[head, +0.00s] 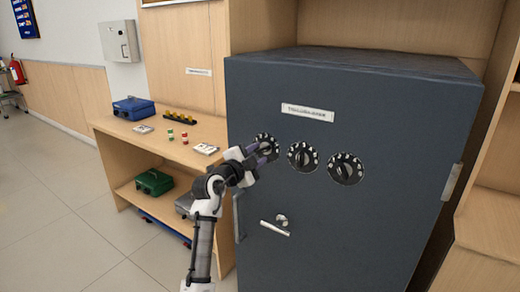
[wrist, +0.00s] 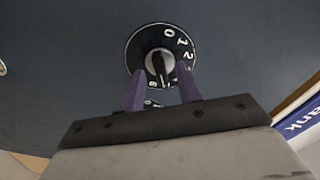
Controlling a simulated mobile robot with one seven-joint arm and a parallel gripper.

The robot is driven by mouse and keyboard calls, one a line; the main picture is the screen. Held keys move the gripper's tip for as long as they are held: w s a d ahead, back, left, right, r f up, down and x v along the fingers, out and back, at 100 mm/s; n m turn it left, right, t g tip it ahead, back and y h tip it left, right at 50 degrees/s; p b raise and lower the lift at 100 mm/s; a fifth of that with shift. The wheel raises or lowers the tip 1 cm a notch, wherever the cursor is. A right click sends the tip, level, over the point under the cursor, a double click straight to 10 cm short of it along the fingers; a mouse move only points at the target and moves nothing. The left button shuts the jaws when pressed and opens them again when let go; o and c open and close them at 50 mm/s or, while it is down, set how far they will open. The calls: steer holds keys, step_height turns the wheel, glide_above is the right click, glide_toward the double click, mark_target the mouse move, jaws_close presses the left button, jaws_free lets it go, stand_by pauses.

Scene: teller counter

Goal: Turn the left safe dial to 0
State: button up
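The left safe dial (head: 266,143) is a round black dial with white numbers, leftmost of three on the safe front. In the wrist view the same dial (wrist: 140,45) shows 0, 1 and 2 along its upper right edge, and a dark knob bar (wrist: 158,66) at its centre. I cannot tell which number the knob points to. My gripper (head: 266,153) is at this dial, and its purple fingers (wrist: 161,74) are spread apart at the dial's lower part, one on each side. Whether they touch the knob is not clear. The dial's lower numbers are partly hidden.
The dark grey safe (head: 400,130) also bears a middle dial (head: 302,157), a right dial (head: 345,168) and a lever handle (head: 275,228). A wooden counter (head: 165,150) stands at left, with a blue cash box (head: 133,108) on top and a green box (head: 153,181) below.

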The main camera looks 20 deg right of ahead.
steer(key=shift+x, duration=1.05)
jaws_close()
